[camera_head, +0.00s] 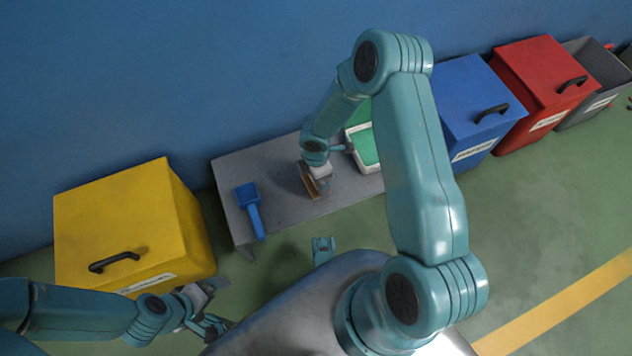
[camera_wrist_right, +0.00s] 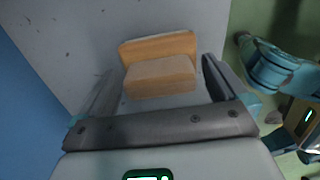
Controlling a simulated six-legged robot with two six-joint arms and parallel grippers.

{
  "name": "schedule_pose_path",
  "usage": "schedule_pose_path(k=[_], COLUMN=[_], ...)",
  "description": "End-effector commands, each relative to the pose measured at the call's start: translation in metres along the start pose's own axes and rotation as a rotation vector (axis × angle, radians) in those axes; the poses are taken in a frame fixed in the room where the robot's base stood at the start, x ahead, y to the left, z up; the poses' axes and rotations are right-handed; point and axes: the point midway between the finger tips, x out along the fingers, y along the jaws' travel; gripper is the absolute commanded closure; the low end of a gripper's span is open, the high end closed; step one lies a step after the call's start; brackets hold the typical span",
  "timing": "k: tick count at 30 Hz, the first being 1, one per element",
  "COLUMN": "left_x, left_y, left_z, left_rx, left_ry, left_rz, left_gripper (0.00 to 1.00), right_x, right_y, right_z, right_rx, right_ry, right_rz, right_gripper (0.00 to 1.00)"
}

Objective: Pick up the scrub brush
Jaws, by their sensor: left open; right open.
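The scrub brush (camera_head: 309,186), a small tan-brown block, lies on the grey bench (camera_head: 283,208). In the right wrist view the brush (camera_wrist_right: 160,78) shows a wooden-coloured back piece and a paler block in front. My right gripper (camera_wrist_right: 158,68) is open, with one finger on each side of the brush and a gap to each. In the head view my right gripper (camera_head: 318,180) is over the brush and partly covers it. My left gripper (camera_head: 212,322) is open and empty at the lower left, below the bench.
A blue scoop (camera_head: 250,208) lies on the bench's left part. A white tub with green inside (camera_head: 364,150) stands right of the brush. A yellow bin (camera_head: 130,222) is at left; blue (camera_head: 468,105), red (camera_head: 540,90) and grey (camera_head: 596,78) bins stand at right along the wall.

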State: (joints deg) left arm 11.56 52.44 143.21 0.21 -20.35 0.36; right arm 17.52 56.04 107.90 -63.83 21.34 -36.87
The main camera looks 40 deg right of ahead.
Motion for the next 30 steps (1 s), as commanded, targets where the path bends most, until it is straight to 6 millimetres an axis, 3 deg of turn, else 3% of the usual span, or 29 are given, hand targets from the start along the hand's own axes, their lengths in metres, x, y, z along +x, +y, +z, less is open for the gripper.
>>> schedule_pose_path(k=[2,6,7,15,20,26,30], left_x=[-0.001,-0.001,-0.001,-0.002,-0.008,-0.028,-0.046], left_y=[0.000,0.000,0.000,0.001,0.004,0.014,0.024], left_z=[0.000,0.000,0.000,0.000,0.001,0.006,0.011], left_rx=[0.000,0.001,0.001,0.001,0.004,0.016,0.029], left_ry=[0.000,0.000,0.000,0.000,-0.004,-0.015,-0.029], left_rz=[0.000,0.000,0.000,0.000,0.000,0.002,0.003], left_gripper=[0.00,0.00,0.00,0.00,0.00,0.00,0.00], right_x=[-0.001,-0.001,-0.001,-0.003,-0.016,-0.061,-0.107], right_y=[0.000,0.000,0.000,0.000,0.001,0.001,0.001], right_z=[0.000,0.000,0.000,0.000,0.000,0.001,0.000], right_rx=[0.000,0.000,0.000,0.000,0.000,0.000,0.001], right_ry=[0.000,0.000,0.000,0.000,-0.001,-0.001,-0.001], right_rz=[0.000,0.000,0.000,0.000,0.002,0.003,0.004], right_gripper=[0.03,0.49,0.55,0.55,0.55,0.55,0.55])
